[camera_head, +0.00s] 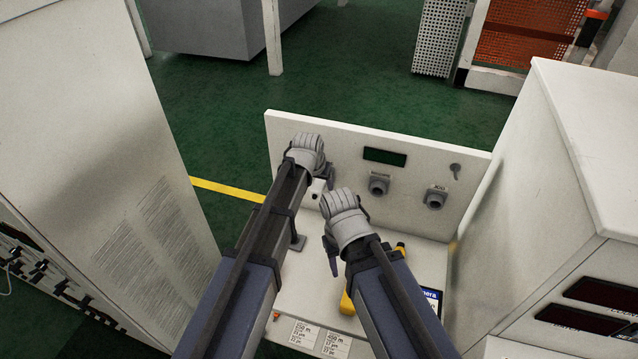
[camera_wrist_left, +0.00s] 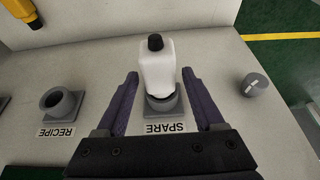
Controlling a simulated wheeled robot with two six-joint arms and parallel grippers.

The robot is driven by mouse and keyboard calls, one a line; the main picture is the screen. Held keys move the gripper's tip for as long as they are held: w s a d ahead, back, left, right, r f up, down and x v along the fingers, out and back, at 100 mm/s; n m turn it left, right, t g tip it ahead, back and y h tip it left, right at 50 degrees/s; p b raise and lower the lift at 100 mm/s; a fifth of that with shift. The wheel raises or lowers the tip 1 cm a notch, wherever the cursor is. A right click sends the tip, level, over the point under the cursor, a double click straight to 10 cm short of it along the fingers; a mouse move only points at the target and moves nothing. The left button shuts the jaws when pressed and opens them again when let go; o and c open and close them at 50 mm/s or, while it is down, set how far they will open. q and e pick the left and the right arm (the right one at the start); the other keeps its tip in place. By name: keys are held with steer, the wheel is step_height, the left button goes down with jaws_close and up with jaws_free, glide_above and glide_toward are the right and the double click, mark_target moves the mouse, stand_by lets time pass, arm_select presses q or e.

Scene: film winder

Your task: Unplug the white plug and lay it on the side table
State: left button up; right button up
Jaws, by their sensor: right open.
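The white plug (camera_wrist_left: 158,68), with a black tip, stands in the socket labelled SPARE (camera_wrist_left: 165,105) in the left wrist view. My left gripper (camera_wrist_left: 160,76) is open, with one dark finger on each side of the plug and a gap to it. In the head view, my left gripper (camera_head: 308,158) is at the left part of the upright panel (camera_head: 420,152) and hides most of the plug. My right gripper (camera_head: 340,225) is open, lower and nearer, over the white worktop. I cannot tell which surface is the side table.
The RECIPE socket (camera_wrist_left: 60,102) is beside the SPARE one, and a round knob (camera_wrist_left: 255,84) is on the other side. A yellow tool (camera_head: 347,302) lies on the white worktop (camera_head: 300,290), partly hidden by my right arm. White cabinets stand left (camera_head: 100,120) and right (camera_head: 540,180).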

arm_select(q)
jaws_close()
stand_by(0.9)
